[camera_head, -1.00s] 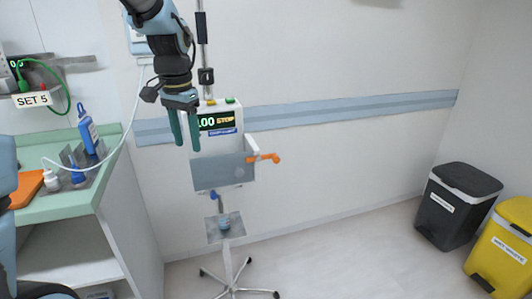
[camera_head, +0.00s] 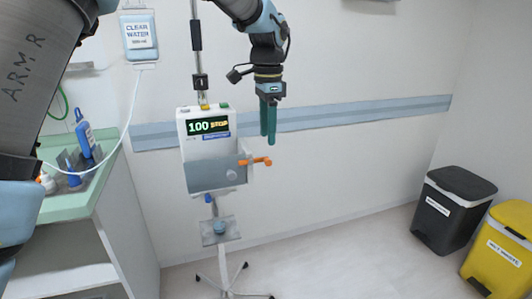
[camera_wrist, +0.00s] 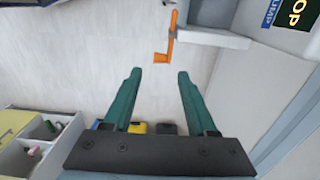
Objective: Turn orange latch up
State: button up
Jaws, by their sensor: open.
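The orange latch (camera_head: 256,161) sticks out from the right side of the pump (camera_head: 205,127), a white box on a pole with a grey front door and a display reading "100 STOP". In the wrist view the latch (camera_wrist: 168,42) shows at top centre, beyond the fingertips, with its bent end to the left. My gripper (camera_head: 268,142) points down, just above and slightly right of the latch in the head view. In the wrist view my gripper (camera_wrist: 159,75) has its two green fingers apart with nothing between them. The fingers appear clear of the latch.
A bag marked "clear water" (camera_head: 139,36) with a tube hangs left of the pump. A small tray (camera_head: 233,231) is on the stand below. A green-topped counter (camera_head: 66,205) is at left. Black (camera_head: 453,207) and yellow (camera_head: 499,247) bins stand at right. The floor between is free.

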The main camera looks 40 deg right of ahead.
aim_at(268, 159)
notch_tip(268, 159, down, 7)
jog(key=shift+r+p, duration=0.1)
jog(key=shift+p, duration=0.5)
jog(key=shift+s, duration=0.1)
grip_shut()
